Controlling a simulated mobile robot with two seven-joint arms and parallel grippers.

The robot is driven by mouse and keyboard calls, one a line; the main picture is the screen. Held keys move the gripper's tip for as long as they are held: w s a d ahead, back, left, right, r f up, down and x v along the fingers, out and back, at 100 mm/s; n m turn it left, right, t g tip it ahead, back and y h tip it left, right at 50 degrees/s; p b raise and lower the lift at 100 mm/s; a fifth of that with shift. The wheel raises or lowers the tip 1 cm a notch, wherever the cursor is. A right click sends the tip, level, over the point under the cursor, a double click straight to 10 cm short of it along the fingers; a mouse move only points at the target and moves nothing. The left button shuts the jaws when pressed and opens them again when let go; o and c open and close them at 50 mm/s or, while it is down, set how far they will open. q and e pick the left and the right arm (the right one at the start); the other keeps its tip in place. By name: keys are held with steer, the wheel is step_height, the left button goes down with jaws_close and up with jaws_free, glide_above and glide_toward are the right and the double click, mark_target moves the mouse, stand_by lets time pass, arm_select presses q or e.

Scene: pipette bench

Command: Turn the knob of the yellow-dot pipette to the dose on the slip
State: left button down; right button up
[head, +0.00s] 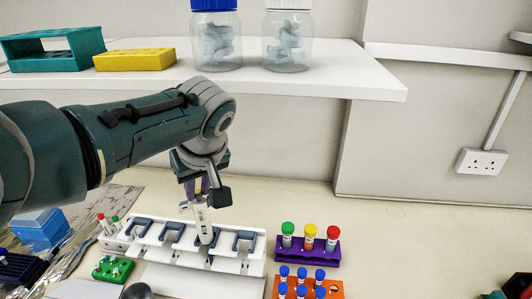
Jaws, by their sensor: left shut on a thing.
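My left gripper (203,190) points down over the white pipette stand (255,265), shut on the upper end of a white pipette (203,226). The pipette is close to upright at one of the stand's grey holders (244,237); I cannot tell if it rests in it. A small dark display or mark shows on its body. Its knob is mostly hidden by the gripper, and I cannot make out a yellow dot. I cannot make out the slip. My right gripper is out of view.
A purple rack (322,256) with capped tubes and an orange rack (335,291) with blue-capped tubes stand right of the stand. A green rack (104,274) and a blue box (40,226) are at left. A shelf (300,80) with jars overhangs behind. The bench at right is mostly clear.

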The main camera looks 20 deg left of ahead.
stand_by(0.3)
arm_select(q)
steer(key=shift+w+f+n+b, duration=0.1)
steer(key=shift+n+b, duration=0.4)
steer(key=shift+b, duration=0.1)
steer(key=c, duration=0.9)
jaws_free()
steer(key=shift+r, duration=0.2)
steer(key=p+v, duration=0.2)
steer(key=p, duration=0.1)
steer(key=shift+r, duration=0.25)
steer(key=p+v, duration=0.4)
steer(key=p, duration=0.1)
steer(key=shift+d+r, duration=0.1)
steer(key=shift+r, duration=0.1)
